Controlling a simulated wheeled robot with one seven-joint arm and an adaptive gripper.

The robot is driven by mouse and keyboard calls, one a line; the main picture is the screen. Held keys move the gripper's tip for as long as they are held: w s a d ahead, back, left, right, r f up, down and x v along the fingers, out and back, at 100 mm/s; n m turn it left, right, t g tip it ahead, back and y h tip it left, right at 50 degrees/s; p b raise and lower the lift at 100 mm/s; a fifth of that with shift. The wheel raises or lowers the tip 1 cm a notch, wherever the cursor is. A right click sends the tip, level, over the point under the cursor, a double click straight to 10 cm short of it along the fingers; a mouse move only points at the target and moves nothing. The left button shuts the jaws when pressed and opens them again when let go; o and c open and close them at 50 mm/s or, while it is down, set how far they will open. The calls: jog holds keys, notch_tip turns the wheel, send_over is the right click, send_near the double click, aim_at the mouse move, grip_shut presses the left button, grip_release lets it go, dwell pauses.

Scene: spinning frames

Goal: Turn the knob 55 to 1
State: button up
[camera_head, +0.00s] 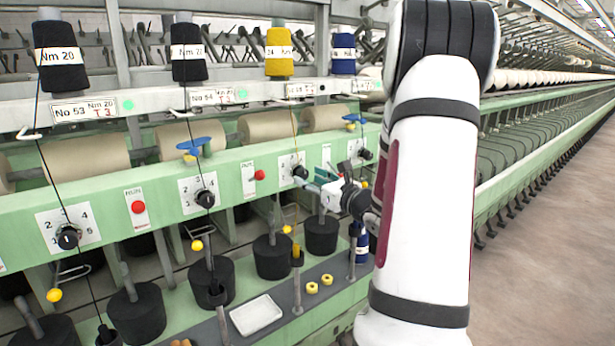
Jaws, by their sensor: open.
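A black knob (300,171) sits on a white numbered dial plate (287,163) on the green rail, below the yellow spool. Its label plate (300,90) is too small to read surely, but it follows the plates marked No 53 and No 54, so this looks like knob 55. The knob's pointer direction is too small to tell. My gripper (326,181) is open and empty, just right of this knob and close to it. I cannot tell whether a finger touches it. My arm hides part of the rail to the right.
Other knobs sit at left (68,237), centre (205,199) and right (366,153). Red buttons (259,175) and blue-and-yellow guides (194,146) stick out nearby. Threads, black bobbins (272,257) and a white tray (256,314) are below. The aisle floor (545,240) is clear.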

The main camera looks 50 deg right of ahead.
jog(key=shift+x, duration=1.2)
grip_shut()
